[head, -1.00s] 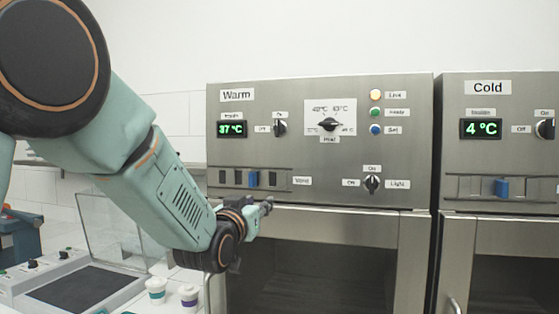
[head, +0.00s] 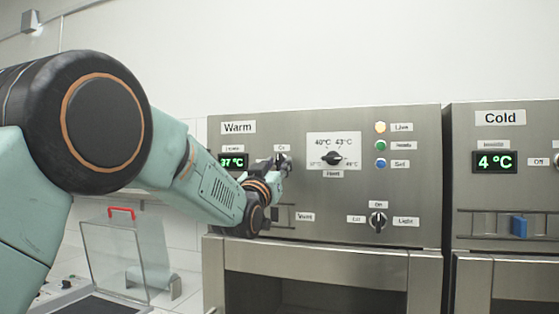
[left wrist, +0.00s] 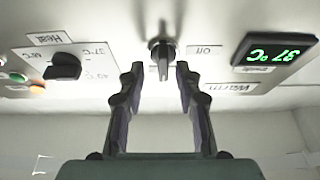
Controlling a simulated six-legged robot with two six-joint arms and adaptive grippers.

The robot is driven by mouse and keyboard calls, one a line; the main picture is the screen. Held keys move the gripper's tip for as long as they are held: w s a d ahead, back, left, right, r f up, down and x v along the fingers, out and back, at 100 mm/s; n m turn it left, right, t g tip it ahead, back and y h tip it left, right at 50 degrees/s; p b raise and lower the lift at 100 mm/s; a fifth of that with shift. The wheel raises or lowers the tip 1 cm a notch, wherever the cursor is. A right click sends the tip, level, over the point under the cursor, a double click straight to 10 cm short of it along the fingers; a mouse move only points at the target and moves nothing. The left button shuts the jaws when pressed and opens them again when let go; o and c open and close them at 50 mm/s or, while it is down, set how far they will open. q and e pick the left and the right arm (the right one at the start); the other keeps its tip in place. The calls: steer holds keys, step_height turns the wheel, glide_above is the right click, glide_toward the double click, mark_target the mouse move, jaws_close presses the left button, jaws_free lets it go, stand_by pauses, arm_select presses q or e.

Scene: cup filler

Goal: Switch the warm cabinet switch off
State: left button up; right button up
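The warm cabinet (head: 300,215) stands in the middle of the head view, with a lit 37 °C display (head: 233,161). My left gripper (head: 284,164) is in front of its panel, right of the display, and covers most of the cabinet switch there. In the left wrist view, which is upside down, the switch's dark knob (left wrist: 162,52) sits just beyond the tips of my left gripper (left wrist: 158,70), between the two spread fingers. Its handle lies vertical in the picture, not toward the Off label (left wrist: 206,50). No finger visibly touches it. My right gripper is not in view.
The heat dial (head: 333,158) and indicator lamps are to the right, with the light switch (head: 377,221) below. The cold cabinet (head: 500,220) stands right. A clear box with a red handle (head: 121,213) is at lower left.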

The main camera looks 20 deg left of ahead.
arm_select(q)
steer(key=shift+w+r, duration=0.2)
steer(key=shift+w, duration=0.2)
steer(key=shift+w+a+r, duration=0.1)
steer(key=shift+w+a, duration=0.05)
steer(key=shift+w, duration=0.2)
steer(key=shift+c, duration=1.2)
jaws_close()
